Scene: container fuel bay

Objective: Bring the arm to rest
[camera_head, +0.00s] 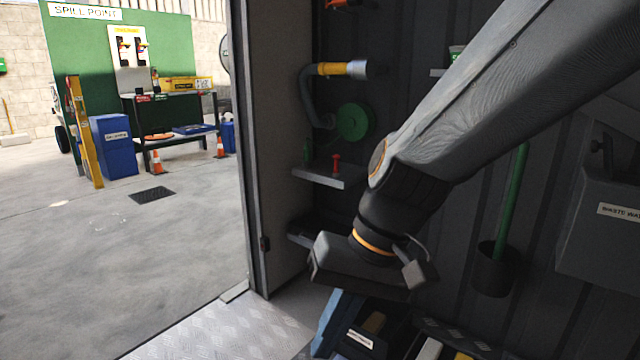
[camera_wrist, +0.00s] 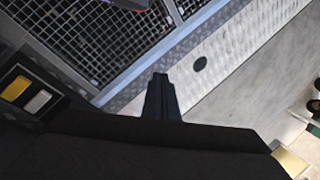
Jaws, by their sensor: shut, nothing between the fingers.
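My arm reaches down from the upper right in the head view, in front of the dark container wall. Its end with my gripper (camera_head: 368,268) hangs near the doorway side, above a blue bin. In the wrist view the fingers of my gripper (camera_wrist: 160,95) are together, with nothing between them. Below them are a floor grating (camera_wrist: 95,40) and a pale strip of floor. The fingertips are hard to make out in the head view.
A small shelf (camera_head: 325,178), a green reel (camera_head: 353,122) and a hose nozzle (camera_head: 342,69) are on the wall behind the arm. A waste bin (camera_head: 610,235) is at the right. The blue bin (camera_head: 330,325) stands below. The doorway at left opens onto clear concrete floor (camera_head: 130,255).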

